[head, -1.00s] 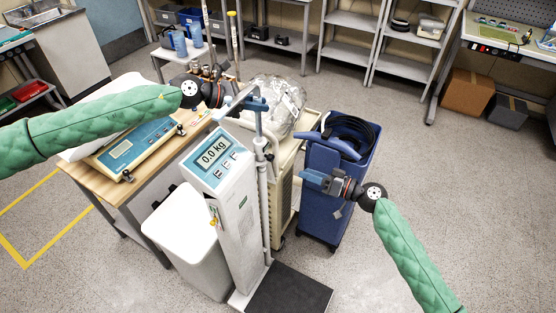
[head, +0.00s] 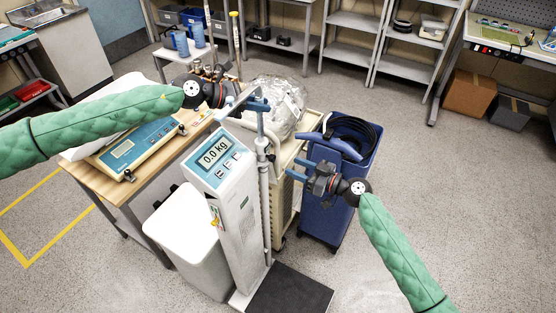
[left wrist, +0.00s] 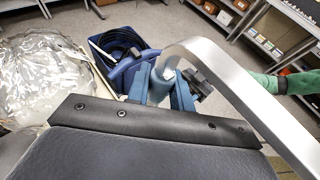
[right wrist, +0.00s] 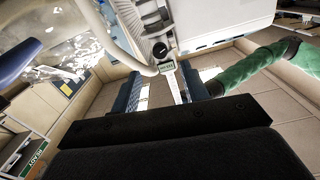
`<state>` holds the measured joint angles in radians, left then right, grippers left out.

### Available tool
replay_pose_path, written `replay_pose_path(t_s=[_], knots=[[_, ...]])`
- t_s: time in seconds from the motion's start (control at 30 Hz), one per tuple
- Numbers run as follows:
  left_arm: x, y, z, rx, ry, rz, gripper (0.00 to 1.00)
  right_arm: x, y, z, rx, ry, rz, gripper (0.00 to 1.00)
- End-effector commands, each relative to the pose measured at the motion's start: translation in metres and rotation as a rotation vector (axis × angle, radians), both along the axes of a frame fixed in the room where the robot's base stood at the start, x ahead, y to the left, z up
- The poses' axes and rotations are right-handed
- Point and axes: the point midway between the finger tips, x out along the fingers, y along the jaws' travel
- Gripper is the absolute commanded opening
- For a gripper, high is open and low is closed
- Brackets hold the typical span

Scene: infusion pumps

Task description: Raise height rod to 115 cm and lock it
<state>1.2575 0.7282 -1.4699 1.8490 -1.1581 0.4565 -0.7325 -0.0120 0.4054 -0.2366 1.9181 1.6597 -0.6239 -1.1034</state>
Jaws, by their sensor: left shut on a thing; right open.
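The scale (head: 240,220) stands upright with a display reading 0.0 kg. Its height rod (head: 263,185) runs up the column's right side, with a silver headpiece arm (head: 238,101) at the top. My left gripper (head: 260,105) is shut on the top of the height rod; the left wrist view shows its blue fingers around the post (left wrist: 160,88) below the silver arm (left wrist: 235,75). My right gripper (head: 294,172) is open and empty, to the right of the rod and apart from it. In the right wrist view, a black knob (right wrist: 160,50) and a small label sit beyond its fingers (right wrist: 165,90).
A blue cart (head: 325,210) with a coiled black hose stands behind my right gripper. A beige cart with a plastic-wrapped item (head: 278,105) is behind the rod. A white bin (head: 185,235) and a wooden table (head: 90,175) are at left.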

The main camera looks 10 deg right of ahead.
Motion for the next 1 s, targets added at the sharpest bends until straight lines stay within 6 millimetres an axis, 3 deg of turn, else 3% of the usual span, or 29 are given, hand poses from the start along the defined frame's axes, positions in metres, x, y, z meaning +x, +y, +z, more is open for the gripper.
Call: replay_pose_path(t_s=[0.4,0.87,1.0], knots=[[0.001,0.000,0.001,-0.001,-0.001,0.001,0.00,0.036,0.050,0.000,0.002,0.001,0.000,0.45],[0.001,0.000,0.001,-0.001,-0.001,0.001,0.00,0.042,0.059,0.000,0.001,0.002,0.000,0.45],[0.001,0.000,0.001,-0.001,-0.001,0.001,0.00,0.042,0.059,0.000,0.001,0.002,0.000,0.17]])
